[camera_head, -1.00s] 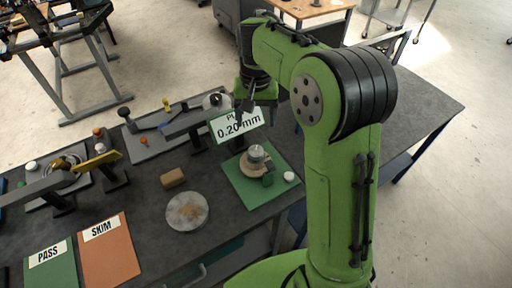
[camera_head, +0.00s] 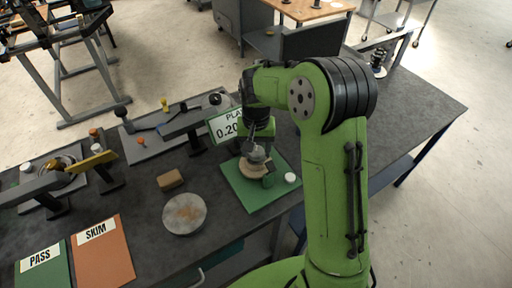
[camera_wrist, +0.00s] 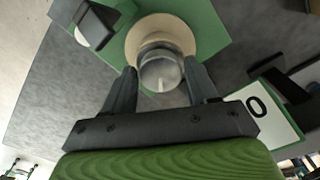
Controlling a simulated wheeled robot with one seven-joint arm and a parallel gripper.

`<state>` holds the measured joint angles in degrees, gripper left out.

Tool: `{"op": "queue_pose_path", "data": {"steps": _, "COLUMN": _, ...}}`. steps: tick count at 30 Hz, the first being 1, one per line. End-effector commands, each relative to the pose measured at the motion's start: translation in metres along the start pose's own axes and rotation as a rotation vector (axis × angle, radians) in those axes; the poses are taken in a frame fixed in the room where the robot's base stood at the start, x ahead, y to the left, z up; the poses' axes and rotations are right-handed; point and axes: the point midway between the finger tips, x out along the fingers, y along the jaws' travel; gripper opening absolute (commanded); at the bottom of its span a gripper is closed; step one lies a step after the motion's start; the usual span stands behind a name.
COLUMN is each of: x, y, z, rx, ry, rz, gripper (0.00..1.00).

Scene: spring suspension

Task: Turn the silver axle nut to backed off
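The silver axle nut (camera_wrist: 161,75) is a round metal cap with a light line on its face, set on a pale tan disc (camera_wrist: 178,28). In the head view, the nut (camera_head: 256,154) and disc (camera_head: 253,171) stand on a green mat (camera_head: 237,190). My gripper (camera_wrist: 163,75) points down over the nut, its dark fingers spread wide on either side. In the head view my gripper (camera_head: 259,148) is right at the nut and partly hides it. The fingertips are very close to the nut's sides; whether they touch is unclear.
A white sign reading 0.20 (camera_head: 225,124) stands just behind the mat. A round plate (camera_head: 185,214) and brown block (camera_head: 170,180) lie to the left, with PASS and SKIM cards beyond.

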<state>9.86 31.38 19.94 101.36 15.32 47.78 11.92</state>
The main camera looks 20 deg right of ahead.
Motion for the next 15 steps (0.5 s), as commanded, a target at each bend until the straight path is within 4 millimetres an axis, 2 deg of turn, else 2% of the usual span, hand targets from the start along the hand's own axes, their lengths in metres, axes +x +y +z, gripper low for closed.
{"op": "queue_pose_path", "data": {"steps": 1, "x": -0.0002, "y": 0.0, "z": -0.0001, "rx": 0.0, "ry": 0.0, "rz": 0.0, "gripper": 0.5}}
{"op": "queue_pose_path", "data": {"steps": 7, "x": -0.0003, "y": -0.0001, "z": -0.0001, "rx": 0.0, "ry": 0.0, "rz": 0.0, "gripper": 0.2}}
{"op": "queue_pose_path", "data": {"steps": 15, "x": -0.0008, "y": -0.0002, "z": 0.0001, "rx": -0.034, "ry": 0.0, "rz": 0.0, "gripper": 0.2}}
